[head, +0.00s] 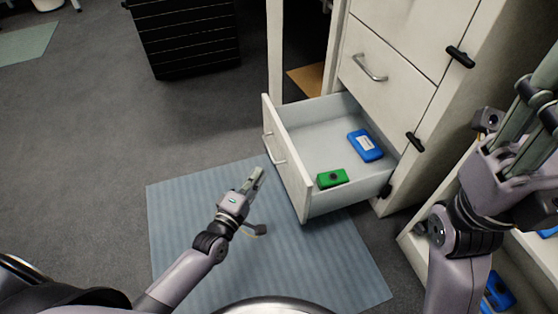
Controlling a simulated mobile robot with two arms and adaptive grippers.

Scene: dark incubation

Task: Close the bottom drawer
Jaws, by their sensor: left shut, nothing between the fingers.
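The bottom drawer (307,204) of the white cabinet (399,97) is pulled well out, with its front panel facing left and a metal handle (273,149) on it. A blue box (365,146) and a green box (332,178) lie inside it. My left gripper (256,179) is shut and empty, a little to the left of the drawer front in the picture and apparently apart from it. My right arm stands at the right edge, in front of the cabinet side; its fingers run up to the picture's edge and I cannot tell their state.
A blue-grey mat (190,220) lies on the floor under my left arm and reaches the drawer. A closed drawer (385,75) is above the open one. A black slatted unit (186,38) stands at the back left. At lower right is a white shelf unit (413,243) with blue items.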

